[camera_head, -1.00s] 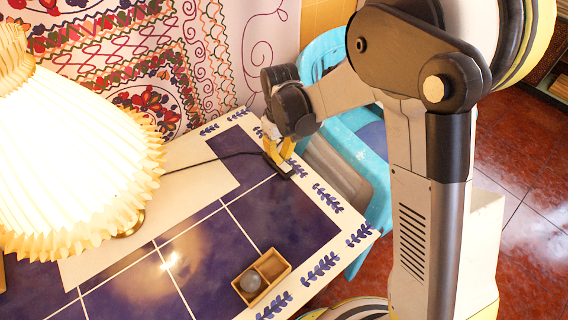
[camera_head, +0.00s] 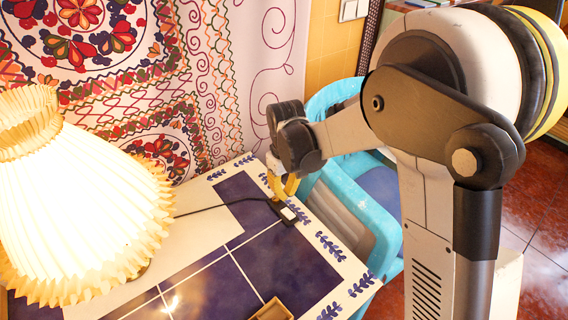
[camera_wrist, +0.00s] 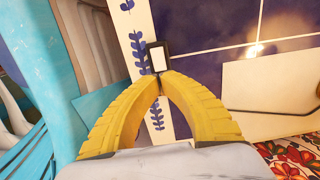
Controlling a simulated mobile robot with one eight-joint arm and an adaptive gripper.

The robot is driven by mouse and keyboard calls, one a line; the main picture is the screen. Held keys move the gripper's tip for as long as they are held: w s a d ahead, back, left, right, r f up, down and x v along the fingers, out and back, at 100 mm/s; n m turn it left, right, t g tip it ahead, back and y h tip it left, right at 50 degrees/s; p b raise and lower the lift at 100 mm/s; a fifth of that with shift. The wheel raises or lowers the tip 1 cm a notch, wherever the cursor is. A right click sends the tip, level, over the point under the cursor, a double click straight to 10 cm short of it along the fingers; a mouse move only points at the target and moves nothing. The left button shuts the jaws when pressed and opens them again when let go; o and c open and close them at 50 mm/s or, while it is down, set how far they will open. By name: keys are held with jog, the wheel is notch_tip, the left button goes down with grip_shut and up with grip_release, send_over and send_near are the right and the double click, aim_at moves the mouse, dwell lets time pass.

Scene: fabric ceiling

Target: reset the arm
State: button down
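My gripper (camera_head: 284,194) is at the far right corner of the tiled table (camera_head: 277,262), pointing down. In the wrist view its two yellow fingers (camera_wrist: 160,78) curve together and their tips meet, with nothing visible between them. Just beyond the tips lies a small black switch with a white top (camera_wrist: 157,58). In the head view the switch (camera_head: 289,214) sits at the end of a dark cord, close below the fingertips. I cannot tell whether the tips touch it. My arm reaches in from the right, bent above the table edge.
A lit pleated lamp (camera_head: 75,205) stands on the left of the table. A blue chair (camera_head: 352,195) is close beside the table's right edge. Patterned fabric (camera_head: 150,75) hangs behind. A small wooden box (camera_head: 272,310) is cut off at the bottom edge.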

jog(key=s+d+r+m+t, duration=0.2)
jog(key=s+d+r, duration=0.25)
jog(key=r, duration=0.25)
jog(key=s+d+r+m+t, duration=0.1)
jog(key=s+d+r+t, duration=0.15)
jog(key=d+r, duration=0.35)
jog(key=s+d+r+m+t, duration=0.2)
jog(key=s+d, duration=0.3)
jog(key=s, duration=0.5)
jog(key=shift+s+r+m, duration=0.4)
jog(key=shift+r+m, duration=0.3)
jog(key=shift+m, duration=0.2)
jog(key=shift+t, duration=0.25)
